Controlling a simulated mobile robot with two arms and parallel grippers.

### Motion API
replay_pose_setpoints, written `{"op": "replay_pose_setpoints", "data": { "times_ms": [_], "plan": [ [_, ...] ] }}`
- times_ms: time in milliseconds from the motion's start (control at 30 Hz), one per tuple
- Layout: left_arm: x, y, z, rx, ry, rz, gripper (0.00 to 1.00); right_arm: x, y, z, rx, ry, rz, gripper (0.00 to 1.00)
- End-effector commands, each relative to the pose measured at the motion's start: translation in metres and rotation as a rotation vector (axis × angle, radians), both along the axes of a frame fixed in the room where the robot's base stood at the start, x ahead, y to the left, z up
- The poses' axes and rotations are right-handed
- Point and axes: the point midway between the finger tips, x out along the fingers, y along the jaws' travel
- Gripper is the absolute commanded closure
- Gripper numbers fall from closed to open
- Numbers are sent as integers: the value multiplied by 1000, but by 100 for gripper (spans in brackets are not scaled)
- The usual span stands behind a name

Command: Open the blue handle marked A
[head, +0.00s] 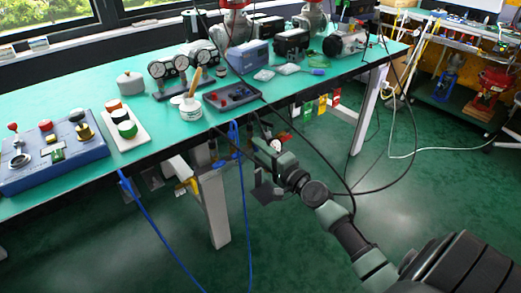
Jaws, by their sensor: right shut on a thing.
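My right gripper (262,168) is below the front edge of the workbench, near the bench's underside fittings. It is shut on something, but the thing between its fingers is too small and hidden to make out. I cannot make out a blue handle with a letter A. A small blue part (222,162) shows left of the gripper under the bench edge, too small to identify. A yellow handle-like part (188,186) sits further left, and a red part (284,137) is just behind the gripper. My left gripper is not in view.
The green workbench (105,92) carries a blue control box (60,160), gauges (168,68) and a dark tray (232,96). Blue hoses (243,190) and black cables hang near my right gripper. A white bench leg (214,210) stands left of it. The floor (300,255) is open.

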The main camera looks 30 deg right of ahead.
Motion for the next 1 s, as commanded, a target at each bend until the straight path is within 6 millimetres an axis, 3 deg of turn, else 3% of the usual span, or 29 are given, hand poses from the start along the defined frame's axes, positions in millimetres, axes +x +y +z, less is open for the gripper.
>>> {"op": "replay_pose_setpoints", "data": {
  "times_ms": [767,800,833,1000],
  "plan": [
    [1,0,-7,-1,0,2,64,0,-1,-1,106,9,-2,100],
    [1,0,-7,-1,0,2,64,0,-1,-1,106,9,-2,58],
    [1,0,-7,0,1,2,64,0,-1,-1,106,9,-2,55],
    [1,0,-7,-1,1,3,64,0,-1,-1,105,9,-1,55]
  ]
}}
